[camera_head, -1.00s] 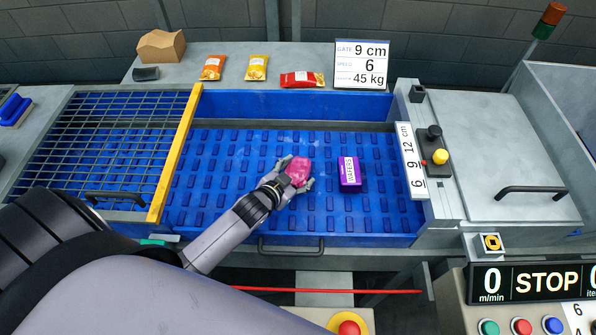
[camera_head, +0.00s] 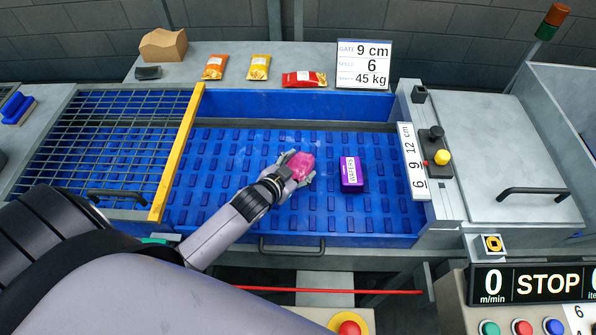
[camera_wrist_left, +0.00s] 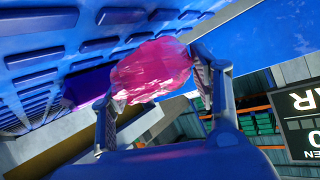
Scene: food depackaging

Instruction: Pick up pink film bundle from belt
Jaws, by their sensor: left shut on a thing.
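The pink film bundle (camera_head: 302,165) is a crumpled, shiny lump over the middle of the blue cleated belt (camera_head: 232,150). My left gripper (camera_head: 299,172) is shut on it, with a finger on either side. In the left wrist view the bundle (camera_wrist_left: 151,72) sits between the two fingers (camera_wrist_left: 158,92), close to the belt surface. I cannot tell whether it still touches the belt. My right gripper is in neither view.
A purple wafers pack (camera_head: 351,174) lies on the belt just right of the bundle. A yellow bar (camera_head: 176,152) and mesh grating (camera_head: 95,145) border the left. Snack packets, including a red one (camera_head: 304,79), lie on the back ledge. A gauge panel (camera_head: 412,160) stands right.

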